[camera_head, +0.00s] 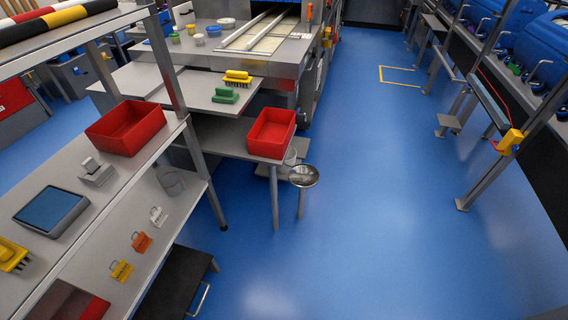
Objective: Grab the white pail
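I cannot make out for certain which thing is the white pail. A whitish container (291,157) shows partly, behind a round steel bowl (304,176) and below a red tub. A pale, see-through round container (171,182) sits on the lower shelf at the left, partly behind the shelf edge. A small white cup (199,39) stands on the far bench. Neither of my grippers is in view.
Red tubs stand on the left shelf (127,126) and on the middle table (271,132). A blue-topped scale (51,206) and a yellow brush (14,254) are on the left shelf. The blue floor (390,200) is clear. A metal rail frame (510,137) stands right.

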